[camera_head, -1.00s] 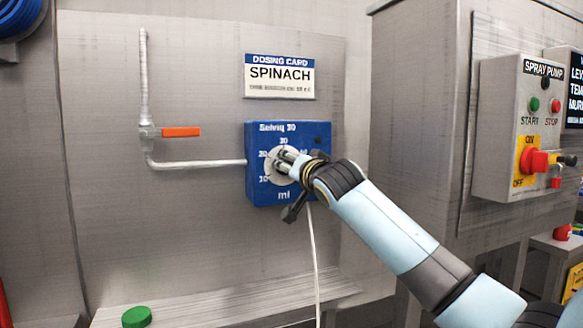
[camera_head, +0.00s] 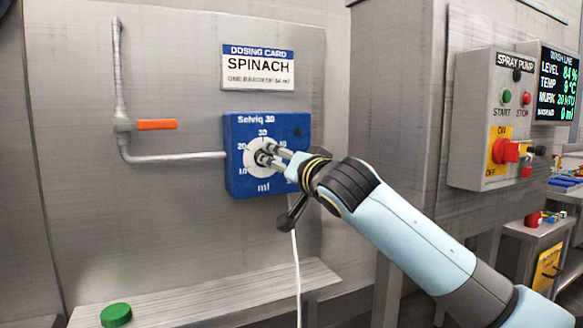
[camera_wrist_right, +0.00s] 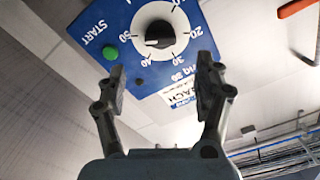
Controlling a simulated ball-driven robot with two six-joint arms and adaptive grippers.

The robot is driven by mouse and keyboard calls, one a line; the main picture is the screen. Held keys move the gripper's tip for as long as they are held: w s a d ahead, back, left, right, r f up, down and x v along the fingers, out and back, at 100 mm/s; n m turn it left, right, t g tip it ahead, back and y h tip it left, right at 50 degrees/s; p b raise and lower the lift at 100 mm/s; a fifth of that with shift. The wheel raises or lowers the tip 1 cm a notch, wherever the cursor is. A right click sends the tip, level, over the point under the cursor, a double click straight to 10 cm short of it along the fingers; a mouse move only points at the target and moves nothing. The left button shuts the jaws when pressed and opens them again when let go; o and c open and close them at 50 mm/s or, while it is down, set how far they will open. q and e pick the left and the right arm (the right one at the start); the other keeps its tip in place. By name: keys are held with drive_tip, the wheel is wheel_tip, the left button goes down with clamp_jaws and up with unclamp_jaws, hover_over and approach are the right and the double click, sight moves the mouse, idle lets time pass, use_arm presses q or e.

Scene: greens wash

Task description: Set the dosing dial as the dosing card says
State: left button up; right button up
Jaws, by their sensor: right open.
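The blue dosing box (camera_head: 236,183) marked "Selviq 30" is on the steel wall, with a round white dial (camera_head: 256,170) scaled in ml. The wrist view shows the dial (camera_wrist_right: 143,17) upside down with marks 10 to 50, a black knob (camera_wrist_right: 160,35) and a green START button (camera_wrist_right: 110,52). The knob's exact setting is hard to read. My right gripper (camera_head: 268,153) is open in front of the dial; its fingers in the wrist view (camera_wrist_right: 160,73) stand apart with nothing between them. The dosing card (camera_head: 258,67) above reads "SPINACH"; its small line is blurred. My left gripper is out of view.
A pipe with an orange valve handle (camera_head: 156,124) is left of the box. A white cable (camera_head: 297,265) hangs below it. A green disc (camera_head: 116,314) lies on the ledge. The spray pump panel (camera_head: 472,124) and a display (camera_head: 556,85) are at right.

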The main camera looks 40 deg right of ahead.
drive_tip(key=v, duration=0.3)
drive_tip(key=shift+s+a, duration=0.1)
drive_tip(key=shift+s, duration=0.3)
